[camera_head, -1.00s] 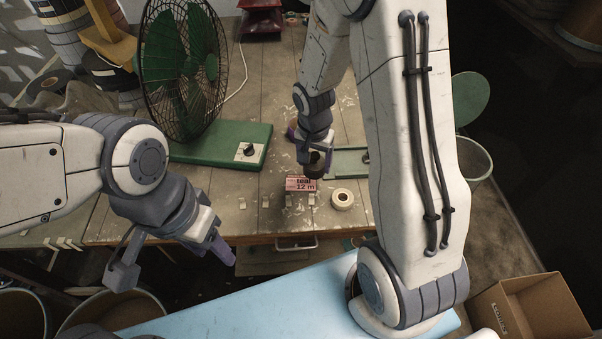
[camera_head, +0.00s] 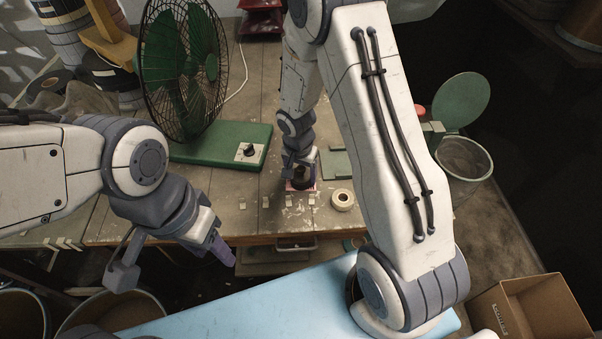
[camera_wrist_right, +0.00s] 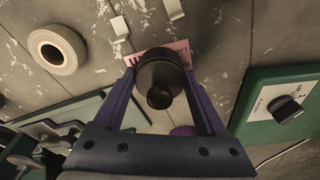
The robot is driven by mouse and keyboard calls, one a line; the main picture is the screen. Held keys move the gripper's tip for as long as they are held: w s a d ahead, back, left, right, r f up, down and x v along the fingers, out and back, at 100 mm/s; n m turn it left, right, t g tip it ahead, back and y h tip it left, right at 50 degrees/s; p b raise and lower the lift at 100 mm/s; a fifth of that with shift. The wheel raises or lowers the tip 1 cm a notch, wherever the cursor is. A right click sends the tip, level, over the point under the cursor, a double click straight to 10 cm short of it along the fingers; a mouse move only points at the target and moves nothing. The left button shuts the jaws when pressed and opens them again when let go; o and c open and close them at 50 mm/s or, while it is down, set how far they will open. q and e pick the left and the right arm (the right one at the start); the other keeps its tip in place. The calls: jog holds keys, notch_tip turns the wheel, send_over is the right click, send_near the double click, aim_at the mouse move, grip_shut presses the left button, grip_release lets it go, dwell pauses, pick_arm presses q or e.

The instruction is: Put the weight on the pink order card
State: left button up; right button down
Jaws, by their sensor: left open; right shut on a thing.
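The weight (camera_wrist_right: 160,80) is dark, with a round knob, and sits between the fingers of my right gripper (camera_head: 300,178). In the right wrist view my right gripper (camera_wrist_right: 160,92) is shut on it. The pink order card (camera_wrist_right: 182,48) lies on the workbench below the weight, which covers most of it; its edge also shows in the head view (camera_head: 290,186). I cannot tell whether the weight touches the card. My left gripper (camera_head: 172,262) is open and empty, in front of the bench at the left.
A tape roll (camera_head: 342,199) lies right of the card, and small pale clips (camera_head: 265,202) stand along the bench's front. A green fan (camera_head: 218,145) stands at the left back. A waste bin (camera_head: 465,165) and cardboard box (camera_head: 530,308) are at the right.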

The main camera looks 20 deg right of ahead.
aim_at(299, 178)
grip_release()
notch_tip(299, 178, up, 11)
jog(key=s, duration=0.1)
jog(key=s+a+r+n, duration=0.3)
jog(key=s+a+n, duration=0.1)
jog(key=s, duration=0.3)
jog(key=s+a+r+n+y, duration=0.1)
jog(key=s+a+r+n, duration=0.3)
jog(key=s, duration=0.4)
jog(key=s+a+r+n+g+y, duration=0.1)
jog(key=s+a+r+n, duration=0.2)
jog(key=s+a+n, duration=0.2)
jog(key=s+n, duration=0.2)
jog(key=s, duration=0.1)
jog(key=shift+a+r+n+p, duration=0.25)
jog(key=shift+a+n+p, duration=0.05)
jog(key=shift+n+p, duration=0.1)
jog(key=shift+w, duration=0.1)
